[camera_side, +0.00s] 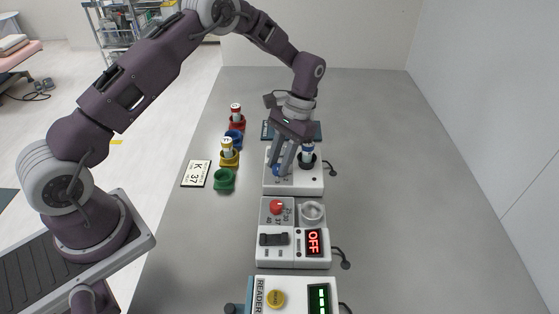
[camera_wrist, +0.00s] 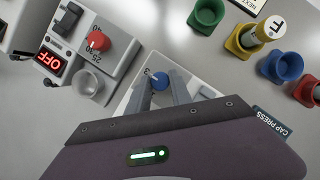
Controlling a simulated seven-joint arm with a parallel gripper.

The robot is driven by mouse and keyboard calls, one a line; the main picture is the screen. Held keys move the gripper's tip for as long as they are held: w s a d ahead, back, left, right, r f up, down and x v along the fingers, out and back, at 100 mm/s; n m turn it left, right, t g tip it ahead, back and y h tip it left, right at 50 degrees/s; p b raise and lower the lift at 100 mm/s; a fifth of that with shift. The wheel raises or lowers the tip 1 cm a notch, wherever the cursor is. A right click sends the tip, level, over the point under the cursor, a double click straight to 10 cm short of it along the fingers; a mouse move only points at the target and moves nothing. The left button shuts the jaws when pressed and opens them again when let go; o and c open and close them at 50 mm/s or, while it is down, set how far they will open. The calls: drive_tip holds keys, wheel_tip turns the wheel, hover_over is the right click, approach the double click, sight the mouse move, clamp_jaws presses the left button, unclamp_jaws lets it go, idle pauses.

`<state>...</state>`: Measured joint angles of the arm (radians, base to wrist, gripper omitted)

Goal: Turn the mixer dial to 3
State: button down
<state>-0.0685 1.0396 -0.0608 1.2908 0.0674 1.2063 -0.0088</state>
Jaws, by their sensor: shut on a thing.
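The mixer is a white box (camera_side: 313,187) on the grey table, with a blue dial (camera_side: 277,170) on its left part and a vial with a blue band (camera_side: 308,151) standing at its back right. My gripper (camera_side: 281,170) reaches down to the dial and is shut on it. In the wrist view the blue dial (camera_wrist: 159,80) sits between my two finger ends (camera_wrist: 158,92).
A heater box with a red dial (camera_side: 277,207) and an OFF display (camera_side: 314,242) stands in front of the mixer. A reader (camera_side: 259,296) is nearest. The table's right side is clear.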

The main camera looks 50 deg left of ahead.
drive_tip(key=c, duration=1.2)
unclamp_jaws()
drive_tip(key=shift+o, duration=0.2)
drive_tip(key=v, duration=0.7)
drive_tip(key=shift+r, duration=0.15)
drive_tip(key=s+d+r+t, duration=0.1)
drive_tip(key=s+r+t, duration=0.2)
drive_tip(key=s+r, duration=0.5)
drive_tip(key=s+r+t, duration=0.2)
drive_tip(key=s+r, duration=0.2)
drive_tip(key=r, duration=0.7)
drive_tip(key=s+t, duration=0.5)
drive_tip(key=s, duration=1.1)
drive_tip(key=shift+s+d, duration=0.4)
